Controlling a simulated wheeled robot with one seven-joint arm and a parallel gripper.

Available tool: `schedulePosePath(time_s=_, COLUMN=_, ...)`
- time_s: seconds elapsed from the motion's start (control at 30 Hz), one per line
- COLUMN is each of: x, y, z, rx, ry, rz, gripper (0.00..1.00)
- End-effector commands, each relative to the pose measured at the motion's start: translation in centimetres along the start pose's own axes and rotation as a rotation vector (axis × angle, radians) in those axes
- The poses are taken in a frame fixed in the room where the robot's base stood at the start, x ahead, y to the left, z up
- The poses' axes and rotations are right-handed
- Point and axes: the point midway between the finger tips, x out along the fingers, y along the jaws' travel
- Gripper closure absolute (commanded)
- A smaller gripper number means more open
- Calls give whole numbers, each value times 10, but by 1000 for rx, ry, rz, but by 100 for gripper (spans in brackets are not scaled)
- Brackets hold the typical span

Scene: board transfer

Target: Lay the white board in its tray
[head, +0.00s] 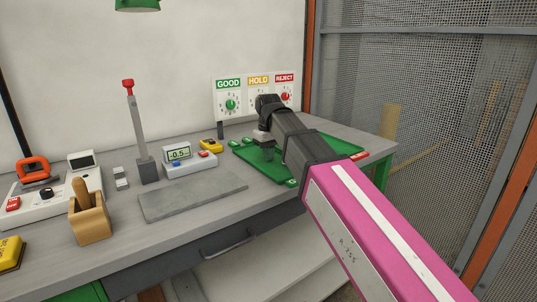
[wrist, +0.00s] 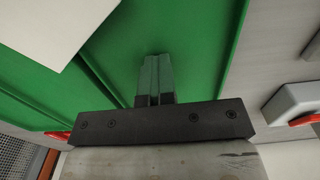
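The green tray (head: 338,145) lies on the right end of the bench and is partly hidden by my arm. It fills much of the wrist view (wrist: 205,45), with a raised divider running across it. A flat white piece (wrist: 45,25), which looks like the white board, shows at the top left of the wrist view, over the green; I cannot tell whether it lies flat. The board does not show in the head view. My gripper (wrist: 153,72) is over the tray, its two fingers together with nothing visible between them, apart from the white piece.
A meter box (head: 188,162) and a yellow device (head: 211,146) stand left of the tray. A grey mat (head: 192,198) lies bare in front. A lever post (head: 140,135) and a wooden holder (head: 90,222) stand further left. GOOD, HOLD and REJECT signs (head: 257,92) stand behind.

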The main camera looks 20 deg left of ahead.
Motion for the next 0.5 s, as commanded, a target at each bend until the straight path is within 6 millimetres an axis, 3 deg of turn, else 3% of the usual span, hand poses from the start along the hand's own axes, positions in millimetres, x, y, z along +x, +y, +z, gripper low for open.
schedulePosePath(time_s=0.37, x=2, y=0, z=0, rx=0, ry=0, rz=0, gripper=100)
schedulePosePath(time_s=0.4, x=2, y=0, z=0, rx=0, ry=0, rz=0, gripper=96)
schedulePosePath(time_s=0.47, x=2, y=0, z=0, rx=0, ry=0, rz=0, gripper=76)
schedulePosePath(time_s=0.5, x=2, y=0, z=0, rx=0, ry=0, rz=0, gripper=73)
